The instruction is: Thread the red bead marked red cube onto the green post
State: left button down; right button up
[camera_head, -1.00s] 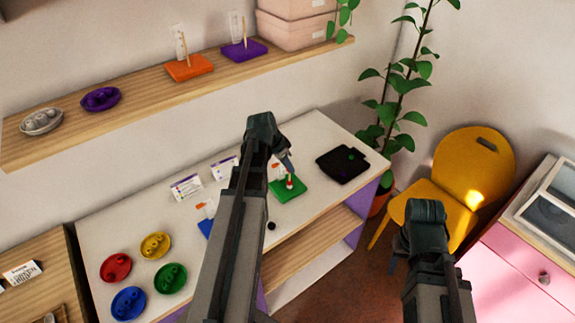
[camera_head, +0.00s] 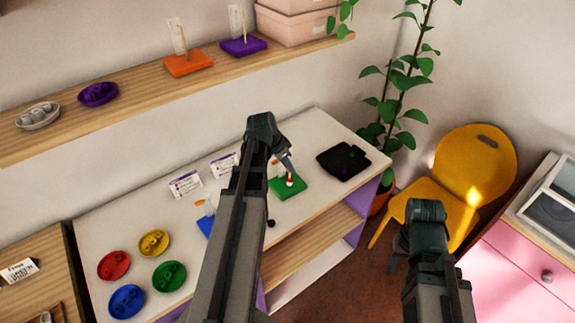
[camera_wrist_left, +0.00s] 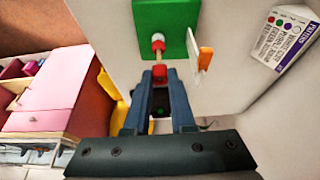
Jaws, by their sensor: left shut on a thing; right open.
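The green board (camera_head: 281,191) lies on the white table and also shows in the left wrist view (camera_wrist_left: 177,18). Its thin tan post (camera_wrist_left: 159,56) carries a white bead (camera_wrist_left: 157,37) and a red bead (camera_wrist_left: 158,46) near the board. My left gripper (camera_head: 288,165) is shut on the red cube bead (camera_wrist_left: 160,71) at its fingertips. In the wrist view the cube lines up with the free end of the post; I cannot tell whether the post is inside it. My right gripper (camera_head: 396,262) is mostly hidden behind its arm, away from the table.
A pattern card stand (camera_wrist_left: 205,56) is close beside the green board. A black tray (camera_head: 328,162) lies to its right. Red, yellow, blue and green dishes (camera_head: 114,276) hold beads at the left. A blue board (camera_head: 205,225) is partly hidden by my left arm.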

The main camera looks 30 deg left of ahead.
pick_arm(q)
jog(key=shift+f, duration=0.25)
jog(key=c, duration=0.7)
grip_release()
jog(key=shift+r, duration=0.15)
jog(key=p+v, duration=1.2)
jog(key=v, duration=0.1)
jog(key=shift+s+r, duration=0.25)
